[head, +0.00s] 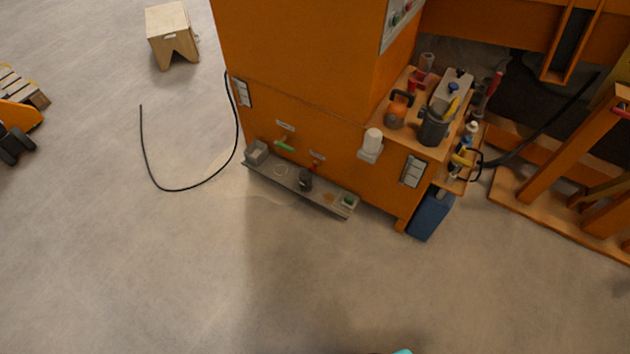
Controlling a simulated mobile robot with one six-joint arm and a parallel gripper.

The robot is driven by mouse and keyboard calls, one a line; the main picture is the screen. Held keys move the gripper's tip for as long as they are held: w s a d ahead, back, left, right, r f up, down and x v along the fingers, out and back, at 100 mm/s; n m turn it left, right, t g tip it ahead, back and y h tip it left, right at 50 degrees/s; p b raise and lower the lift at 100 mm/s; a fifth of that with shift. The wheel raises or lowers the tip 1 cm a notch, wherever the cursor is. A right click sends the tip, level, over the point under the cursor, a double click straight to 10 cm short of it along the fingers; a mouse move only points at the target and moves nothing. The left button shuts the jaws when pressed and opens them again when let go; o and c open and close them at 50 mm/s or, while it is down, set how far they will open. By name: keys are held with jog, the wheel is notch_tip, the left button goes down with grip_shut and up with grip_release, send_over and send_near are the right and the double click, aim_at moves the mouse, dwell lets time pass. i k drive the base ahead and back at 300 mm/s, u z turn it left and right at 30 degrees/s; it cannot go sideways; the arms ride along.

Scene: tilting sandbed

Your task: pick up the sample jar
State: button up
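No jar can be told for certain as the sample jar at this size. A small dark grey cylindrical thing (305,181), possibly a jar, is on the low grey shelf (330,206) along the cabinet's foot. My gripper is not in view. Only a small cyan and dark bit shows at the bottom edge, and I cannot tell what it is.
The orange cabinet (290,120) has a cluttered side shelf (400,116) with tools and a dark bin. A blue container (431,214) stands below it. A black cable (165,188) loops on the floor at left, near a wooden stool (167,22). The floor in front is clear.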

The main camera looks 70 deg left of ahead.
aim_at(305, 176)
jog(key=u, duration=0.1)
jog(key=i, duration=0.75)
jog(key=u, duration=0.15)
jog(key=k, duration=0.2)
jog(key=u, duration=2.6)
jog(key=k, duration=0.2)
jog(key=u, duration=1.65)
